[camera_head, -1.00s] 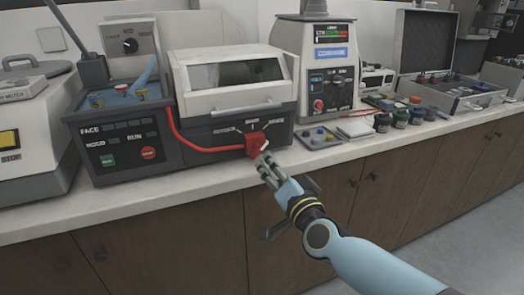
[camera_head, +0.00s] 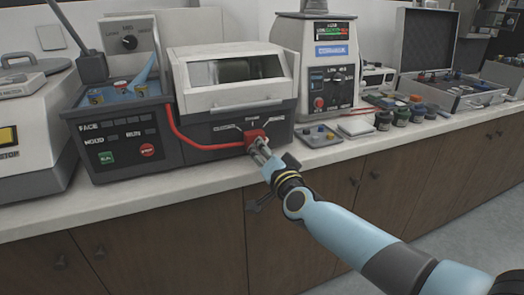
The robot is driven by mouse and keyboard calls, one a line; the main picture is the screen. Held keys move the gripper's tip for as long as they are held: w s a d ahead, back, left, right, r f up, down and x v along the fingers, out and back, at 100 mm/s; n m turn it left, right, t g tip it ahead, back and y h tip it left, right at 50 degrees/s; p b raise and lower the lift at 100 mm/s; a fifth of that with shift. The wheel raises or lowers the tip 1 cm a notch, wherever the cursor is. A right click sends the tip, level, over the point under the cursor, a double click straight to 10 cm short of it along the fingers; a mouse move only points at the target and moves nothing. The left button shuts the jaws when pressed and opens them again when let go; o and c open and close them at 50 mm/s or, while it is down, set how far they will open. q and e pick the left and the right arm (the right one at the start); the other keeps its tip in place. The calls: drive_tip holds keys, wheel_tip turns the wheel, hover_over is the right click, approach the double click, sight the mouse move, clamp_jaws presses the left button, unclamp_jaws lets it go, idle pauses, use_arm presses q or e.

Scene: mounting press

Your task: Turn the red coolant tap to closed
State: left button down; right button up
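The red coolant tap (camera_head: 254,135) sits on the front of the grey and white machine (camera_head: 232,82), at the end of a red hose (camera_head: 200,146). Small labels and white lines fan out above it, too small to read surely. My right gripper (camera_head: 262,148) reaches in from the lower right, with its fingertips at the lower right side of the tap. The fingers overlap the tap's lower edge, and I cannot tell whether they grip it. My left gripper is not in view.
A control panel with green and red buttons (camera_head: 147,150) is left of the tap. A small tray of parts (camera_head: 318,136) and several dark jars (camera_head: 401,117) stand to the right. The counter's front edge (camera_head: 200,187) runs below the gripper. Brown cupboards (camera_head: 150,240) are underneath.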

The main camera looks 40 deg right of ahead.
clamp_jaws()
drive_tip(key=shift+r+n+p, duration=0.2)
drive_tip(key=shift+n+p, duration=1.1)
drive_tip(key=shift+n, duration=0.1)
drive_tip(key=n+p, duration=0.4)
drive_tip(key=n, duration=0.2)
drive_tip(key=n+p, duration=0.2)
drive_tip(key=n, duration=0.2)
drive_tip(key=shift+f, duration=0.1)
drive_tip(key=n+p, duration=0.1)
drive_tip(key=n, duration=0.3)
drive_tip(key=shift+a+f+n+p, duration=0.1)
drive_tip(key=shift+n+p, duration=0.2)
drive_tip(key=shift+n, duration=0.1)
